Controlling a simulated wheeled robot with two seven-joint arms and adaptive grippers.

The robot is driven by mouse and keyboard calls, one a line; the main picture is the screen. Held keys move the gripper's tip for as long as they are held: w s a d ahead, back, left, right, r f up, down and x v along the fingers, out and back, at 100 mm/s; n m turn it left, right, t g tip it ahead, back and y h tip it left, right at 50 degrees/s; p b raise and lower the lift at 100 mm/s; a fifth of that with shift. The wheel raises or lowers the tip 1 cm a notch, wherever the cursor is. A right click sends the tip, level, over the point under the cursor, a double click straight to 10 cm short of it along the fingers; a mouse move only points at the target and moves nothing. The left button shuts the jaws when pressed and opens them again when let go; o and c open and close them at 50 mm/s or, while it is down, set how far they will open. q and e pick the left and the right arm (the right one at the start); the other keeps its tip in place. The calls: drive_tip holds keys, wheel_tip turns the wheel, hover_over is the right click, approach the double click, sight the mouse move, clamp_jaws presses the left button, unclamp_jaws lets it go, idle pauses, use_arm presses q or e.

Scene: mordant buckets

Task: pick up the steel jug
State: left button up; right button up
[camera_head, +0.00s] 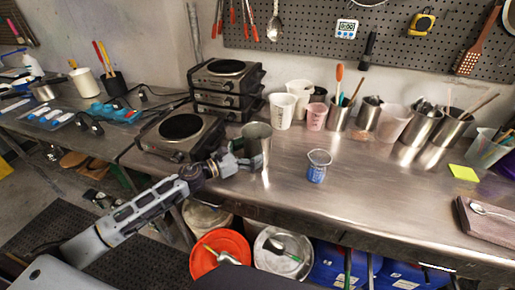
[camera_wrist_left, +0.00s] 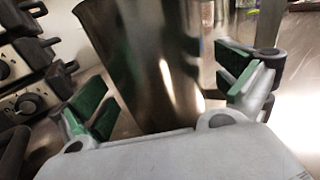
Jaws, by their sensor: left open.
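The steel jug (camera_head: 257,139) stands upright on the metal bench, near its front edge, in the head view. My left gripper (camera_head: 246,158) reaches it from the front left, with its fingers low by the jug's side. In the left wrist view the steel jug (camera_wrist_left: 145,60) fills the space between the two green-padded fingers of my left gripper (camera_wrist_left: 168,95). The jaws are open, one finger on each side of the jug. A gap shows at the left finger; contact at the right one I cannot tell. My right gripper is not in view.
A hot plate (camera_head: 180,132) sits left of the jug, with stacked hot plates (camera_head: 228,88) behind. A small beaker with blue contents (camera_head: 317,166) stands to the right. White cups (camera_head: 283,110) and steel tool pots line the back.

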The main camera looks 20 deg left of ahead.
use_arm(q)
drive_tip(key=shift+x, duration=0.8)
drive_tip(key=shift+w+d, duration=0.15)
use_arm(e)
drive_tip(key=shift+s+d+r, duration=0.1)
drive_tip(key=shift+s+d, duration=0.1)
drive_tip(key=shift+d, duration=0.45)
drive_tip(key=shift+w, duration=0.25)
use_arm(q)
drive_tip(key=shift+c, duration=0.4)
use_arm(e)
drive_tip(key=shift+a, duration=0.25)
